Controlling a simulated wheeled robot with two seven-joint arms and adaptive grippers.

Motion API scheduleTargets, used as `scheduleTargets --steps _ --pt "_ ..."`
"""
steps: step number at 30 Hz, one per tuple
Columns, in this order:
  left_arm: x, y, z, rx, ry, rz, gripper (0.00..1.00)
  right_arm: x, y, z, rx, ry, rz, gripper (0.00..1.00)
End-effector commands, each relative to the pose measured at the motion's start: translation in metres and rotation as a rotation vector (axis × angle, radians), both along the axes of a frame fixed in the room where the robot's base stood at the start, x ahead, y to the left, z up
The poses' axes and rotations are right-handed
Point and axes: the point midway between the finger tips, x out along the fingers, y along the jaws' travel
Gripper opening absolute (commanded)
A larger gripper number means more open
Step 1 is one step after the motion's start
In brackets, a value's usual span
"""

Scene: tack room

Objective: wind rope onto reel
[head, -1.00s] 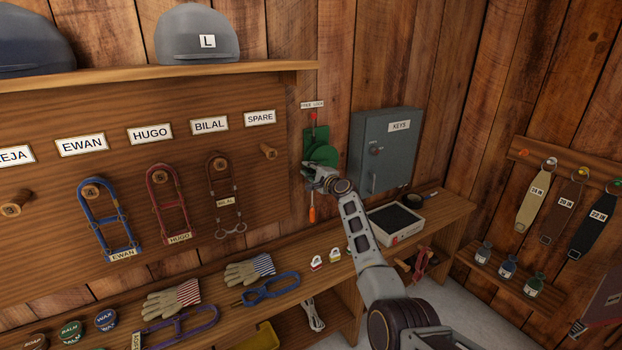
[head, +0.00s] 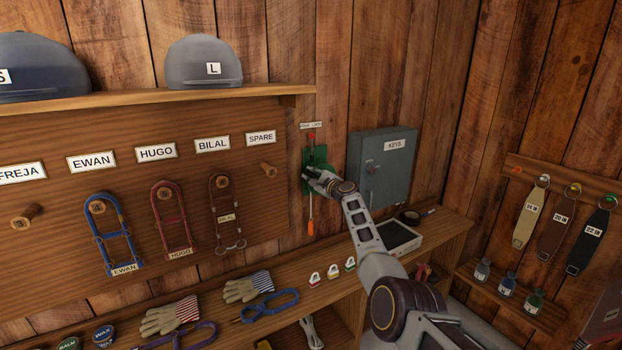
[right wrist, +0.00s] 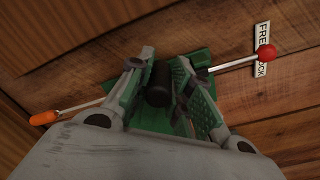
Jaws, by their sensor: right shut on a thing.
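A green reel (head: 316,158) is mounted on the plank wall, left of the grey key box, and the gripper hides part of it. My right gripper (head: 318,180) is at the reel. In the right wrist view the gripper (right wrist: 160,84) has its fingers on either side of a dark round knob (right wrist: 158,88) in front of the green plate, shut on it. A pale line with an orange handle (head: 310,227) hangs below the reel; the handle also shows in the right wrist view (right wrist: 44,118). A red-tipped lever (right wrist: 266,54) lies by a partly covered label. My left gripper is out of view.
The grey key box (head: 383,165) stands close right of the reel, near my right forearm. The wooden peg board (head: 120,240) with hung bridles is at left. The bench below holds gloves (head: 248,287), small tags and a dark-topped tray (head: 400,238).

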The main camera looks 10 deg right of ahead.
Motion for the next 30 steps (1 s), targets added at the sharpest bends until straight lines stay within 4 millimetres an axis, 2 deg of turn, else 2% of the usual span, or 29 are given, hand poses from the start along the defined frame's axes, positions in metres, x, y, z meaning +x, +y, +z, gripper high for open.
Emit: scheduleTargets --steps 13,14,19,30 --pt "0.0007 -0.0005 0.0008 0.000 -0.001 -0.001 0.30 0.0008 -0.0043 0.0023 -0.002 -0.003 -0.006 0.00" --pt "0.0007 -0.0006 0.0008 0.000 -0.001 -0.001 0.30 0.0008 -0.0043 0.0022 -0.002 -0.003 -0.006 0.22" --pt "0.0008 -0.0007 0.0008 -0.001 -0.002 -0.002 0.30 0.0007 -0.0035 0.0017 -0.002 -0.002 -0.005 0.44" --pt "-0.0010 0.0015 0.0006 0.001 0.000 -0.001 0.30 0.0002 -0.0018 0.0013 -0.002 -0.002 -0.002 0.44"
